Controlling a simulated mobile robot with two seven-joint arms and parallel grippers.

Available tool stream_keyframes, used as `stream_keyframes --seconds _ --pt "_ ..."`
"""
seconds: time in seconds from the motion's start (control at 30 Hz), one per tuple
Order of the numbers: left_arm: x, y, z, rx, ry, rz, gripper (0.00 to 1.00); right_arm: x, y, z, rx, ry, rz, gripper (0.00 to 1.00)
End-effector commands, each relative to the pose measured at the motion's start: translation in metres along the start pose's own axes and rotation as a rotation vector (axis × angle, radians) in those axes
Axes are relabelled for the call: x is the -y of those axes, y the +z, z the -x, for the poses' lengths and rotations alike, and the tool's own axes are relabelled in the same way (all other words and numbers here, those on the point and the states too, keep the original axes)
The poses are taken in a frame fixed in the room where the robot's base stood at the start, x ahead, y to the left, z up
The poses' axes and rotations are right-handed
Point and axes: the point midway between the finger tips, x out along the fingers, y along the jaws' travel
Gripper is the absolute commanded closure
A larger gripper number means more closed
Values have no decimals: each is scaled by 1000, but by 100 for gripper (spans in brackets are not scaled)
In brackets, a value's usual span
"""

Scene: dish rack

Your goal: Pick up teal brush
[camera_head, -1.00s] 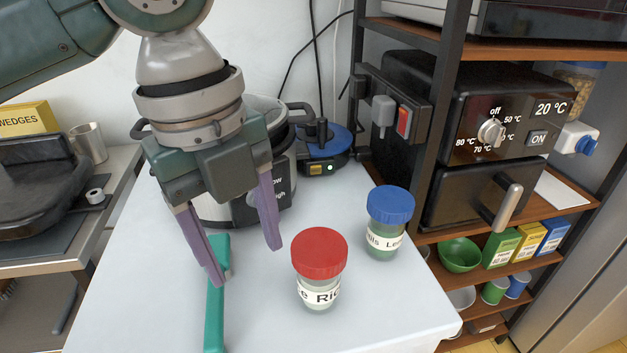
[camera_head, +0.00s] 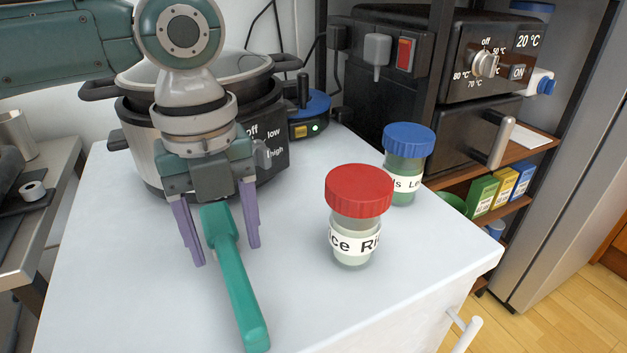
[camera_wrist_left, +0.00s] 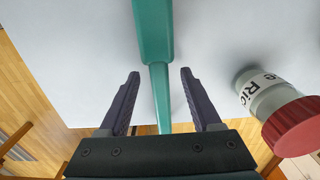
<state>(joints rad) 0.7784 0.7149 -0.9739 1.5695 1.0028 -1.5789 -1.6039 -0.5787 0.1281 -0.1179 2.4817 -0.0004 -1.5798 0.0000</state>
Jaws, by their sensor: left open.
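In the left wrist view the brush (camera_wrist_left: 154,35) runs between the spread fingers of the left gripper (camera_wrist_left: 158,72), with a gap on both sides. Part of the brush's far end is hidden under the gripper body. My right gripper is not in view.
A red-lidded jar (camera_head: 357,215) stands to the right of the brush, with a blue-lidded jar (camera_head: 407,163) behind it. A slow cooker (camera_head: 140,150) stands just behind the gripper. The white countertop (camera_head: 130,290) is clear to the left and front.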

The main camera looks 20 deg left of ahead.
Motion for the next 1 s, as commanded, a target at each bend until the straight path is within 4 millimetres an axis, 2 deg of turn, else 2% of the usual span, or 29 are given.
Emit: stream_keyframes --seconds 0.03,0.13,0.4,0.9,1.0 --pt "0 -1 -10 -3 2 -1 35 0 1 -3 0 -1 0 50" --pt "0 0 -20 0 2 -1 35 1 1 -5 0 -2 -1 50" --pt "0 0 -22 1 0 -1 35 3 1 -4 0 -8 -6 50" --pt "0 0 -21 1 0 -1 91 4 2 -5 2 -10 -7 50" --pt "0 0 -21 1 0 -1 100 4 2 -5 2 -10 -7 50"
